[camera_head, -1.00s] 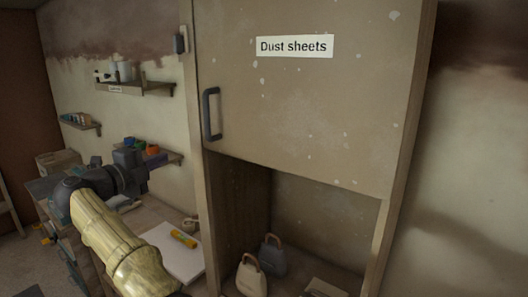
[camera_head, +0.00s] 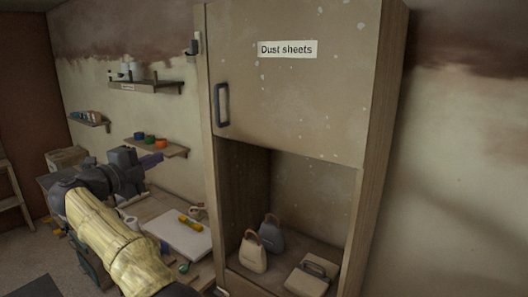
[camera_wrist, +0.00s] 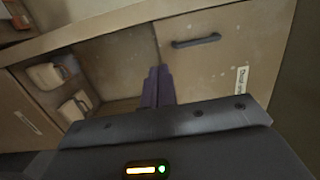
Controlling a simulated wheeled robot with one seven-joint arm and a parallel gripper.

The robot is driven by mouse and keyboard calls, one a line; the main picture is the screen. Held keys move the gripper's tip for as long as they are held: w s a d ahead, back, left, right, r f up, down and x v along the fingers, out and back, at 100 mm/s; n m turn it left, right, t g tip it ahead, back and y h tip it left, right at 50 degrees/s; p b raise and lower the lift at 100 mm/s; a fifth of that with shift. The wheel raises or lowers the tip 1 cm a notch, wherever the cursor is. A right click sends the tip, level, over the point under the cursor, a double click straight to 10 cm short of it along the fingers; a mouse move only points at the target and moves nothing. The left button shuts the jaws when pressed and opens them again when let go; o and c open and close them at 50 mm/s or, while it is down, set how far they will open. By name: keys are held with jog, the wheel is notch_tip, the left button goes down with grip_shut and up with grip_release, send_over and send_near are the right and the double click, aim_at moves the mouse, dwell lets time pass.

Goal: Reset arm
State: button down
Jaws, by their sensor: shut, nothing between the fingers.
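My arm reaches in from the lower left in the head view, with my gripper (camera_head: 152,162) pointing right, in front of the plastered wall. In the wrist view my gripper (camera_wrist: 158,72) shows as two dark purple fingers pressed together, shut and empty. The cabinet door (camera_head: 290,90) labelled "Dust sheets" is closed, with a dark handle (camera_head: 222,104) on its left side. The handle also shows in the wrist view (camera_wrist: 196,41). My gripper is left of the cabinet in the head view and touches nothing that I can see.
The open bay under the door holds a cream bag (camera_head: 253,254), a grey bag (camera_head: 271,234) and a pale case (camera_head: 308,276). A workbench with a white board (camera_head: 180,234) lies below my arm. Wall shelves (camera_head: 156,147) stand behind my gripper. A ladder (camera_head: 12,190) is far left.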

jog(key=w+d+r+n+t+y+b, duration=0.3)
jog(key=w+n+t+y, duration=0.3)
jog(key=w+n, duration=0.3)
jog(key=d+f+n+g+y+b, duration=0.1)
jog(key=d+f+n+y, duration=0.2)
jog(key=f+n+y, duration=0.3)
jog(key=s+d+f+n+g+b, duration=0.2)
jog(key=s+d+f+n+g, duration=0.15)
jog(key=d+f, duration=0.5)
jog(key=s+d+f+n+g+b, duration=0.1)
jog(key=s+d+f+n+g, duration=0.1)
jog(key=d+f+n+g, duration=0.45)
jog(key=s+d+f+g+h+b, duration=0.1)
jog(key=s+d+f+g, duration=0.1)
jog(key=s+d+f, duration=0.5)
jog(key=s+d+f+m+g+h+b, duration=0.1)
jog(key=s+d+f+g, duration=0.2)
jog(key=s+d+f, duration=0.4)
jog(key=s+d+f+g+h+b, duration=0.1)
jog(key=s+d+f+g, duration=0.2)
jog(key=s+d+f, duration=0.5)
jog(key=s+f, duration=0.2)
jog(key=s, duration=0.6)
jog(key=shift+s, duration=0.4)
